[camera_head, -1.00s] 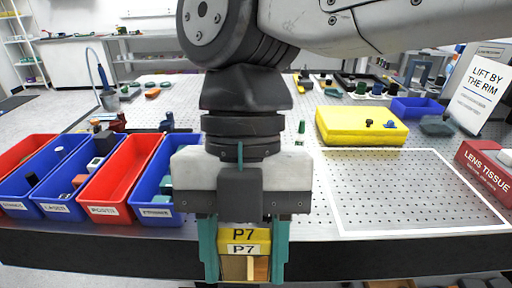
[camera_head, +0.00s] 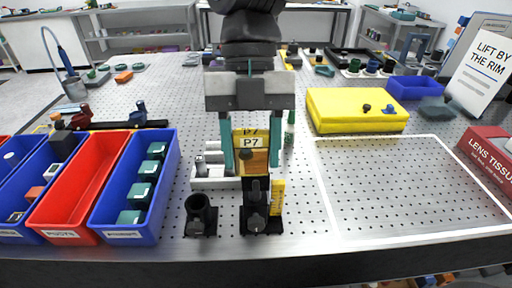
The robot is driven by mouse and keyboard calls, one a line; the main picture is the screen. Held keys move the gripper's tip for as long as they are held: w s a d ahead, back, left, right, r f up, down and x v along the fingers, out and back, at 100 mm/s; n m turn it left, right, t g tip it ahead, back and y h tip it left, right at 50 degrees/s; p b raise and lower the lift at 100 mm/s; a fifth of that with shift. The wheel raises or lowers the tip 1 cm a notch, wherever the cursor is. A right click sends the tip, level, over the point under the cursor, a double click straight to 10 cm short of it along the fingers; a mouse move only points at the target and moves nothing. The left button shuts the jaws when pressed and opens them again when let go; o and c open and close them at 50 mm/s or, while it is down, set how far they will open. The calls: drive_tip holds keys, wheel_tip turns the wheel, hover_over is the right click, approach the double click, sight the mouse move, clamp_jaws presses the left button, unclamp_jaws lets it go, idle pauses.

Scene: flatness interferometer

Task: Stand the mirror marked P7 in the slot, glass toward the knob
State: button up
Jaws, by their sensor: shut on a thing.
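My gripper (camera_head: 252,155) is shut on the mirror marked P7 (camera_head: 251,142), with its teal fingers on the left and right sides. The mirror is upright, its yellow P7 label toward me and a tan face below it. Which side carries the glass I cannot tell. A black mount with a knob (camera_head: 256,194) stands just below and in front of the mirror and covers its lower edge. The slot itself is hidden, so I cannot tell whether the mirror touches it.
A yellow scale (camera_head: 278,196) stands right of the mount, a black round holder (camera_head: 200,216) and white block (camera_head: 213,180) left. Blue bin (camera_head: 136,213) and red bin (camera_head: 73,205) are left. A yellow case (camera_head: 357,111) lies behind the clear outlined area (camera_head: 410,185).

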sight(255, 154)
drive_tip(key=shift+w+d+f, duration=0.1)
drive_tip(key=shift+w, duration=1)
drive_tip(key=f, duration=0.1)
drive_tip(key=w+f, duration=0.1)
drive_tip(key=shift+d+f, duration=0.15)
drive_tip(key=shift+f, duration=0.6)
drive_tip(key=shift+f, duration=0.15)
drive_tip(key=o, duration=1)
drive_tip(key=v, duration=1.2)
drive_tip(key=shift+s, duration=0.1)
